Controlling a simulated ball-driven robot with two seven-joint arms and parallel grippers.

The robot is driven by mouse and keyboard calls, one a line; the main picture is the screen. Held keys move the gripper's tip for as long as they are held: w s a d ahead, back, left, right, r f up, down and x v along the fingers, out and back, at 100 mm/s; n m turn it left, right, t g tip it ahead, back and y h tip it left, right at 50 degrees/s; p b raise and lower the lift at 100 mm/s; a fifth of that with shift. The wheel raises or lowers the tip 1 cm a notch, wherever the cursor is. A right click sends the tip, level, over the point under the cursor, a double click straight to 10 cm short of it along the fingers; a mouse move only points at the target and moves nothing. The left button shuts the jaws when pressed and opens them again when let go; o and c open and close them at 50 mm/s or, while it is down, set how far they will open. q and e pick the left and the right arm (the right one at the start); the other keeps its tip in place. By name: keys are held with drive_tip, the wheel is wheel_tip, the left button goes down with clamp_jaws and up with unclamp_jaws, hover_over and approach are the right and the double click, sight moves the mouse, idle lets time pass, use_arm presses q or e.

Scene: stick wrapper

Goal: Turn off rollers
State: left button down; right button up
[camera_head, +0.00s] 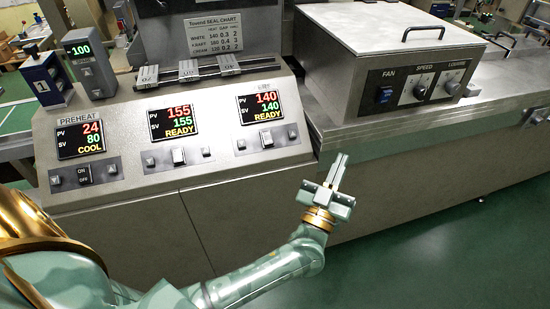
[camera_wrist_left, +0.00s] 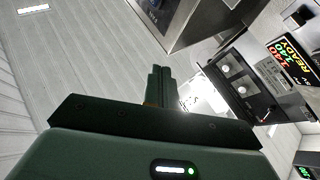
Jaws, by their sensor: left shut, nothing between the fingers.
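The sloped control panel (camera_head: 180,190) spans the left and middle of the head view. Its preheat display (camera_head: 80,139) reads 24 over 80, COOL, with an ON/OFF switch (camera_head: 84,173) below. The middle display (camera_head: 171,121) reads 155, READY, above a switch (camera_head: 179,156). The right display (camera_head: 266,107) reads 140, READY, above another switch (camera_head: 267,140). I cannot read any label naming the rollers. My left gripper (camera_head: 341,160) is shut and empty, to the right of the panel and apart from it. Its closed fingers also show in the left wrist view (camera_wrist_left: 161,82). My right gripper is out of view.
A steel box (camera_head: 395,35) with FAN switch (camera_head: 386,94), SPEED knob (camera_head: 422,86) and LOUVRE knob (camera_head: 452,87) stands on the conveyor frame at right. A blue device (camera_head: 47,80) and a counter reading 100 (camera_head: 85,55) stand at upper left. Green floor (camera_head: 440,250) is open at lower right.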

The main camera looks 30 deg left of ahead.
sight(267, 138)
use_arm(q)
drive_tip(key=s+a+f+n+g+y, duration=0.2)
drive_tip(key=a+n+g+y, duration=0.1)
drive_tip(key=a+g+y, duration=0.2)
drive_tip(key=s+a+f+n+g+y, duration=0.2)
drive_tip(key=a+f+n+g+y, duration=0.1)
drive_tip(key=y, duration=0.6)
drive_tip(key=shift+s+a+n+g, duration=0.25)
drive_tip(key=shift+a+n+g, duration=0.45)
drive_tip(key=shift+a+g, duration=0.4)
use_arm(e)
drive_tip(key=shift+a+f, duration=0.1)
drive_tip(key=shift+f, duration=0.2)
use_arm(q)
drive_tip(key=shift+d, duration=0.1)
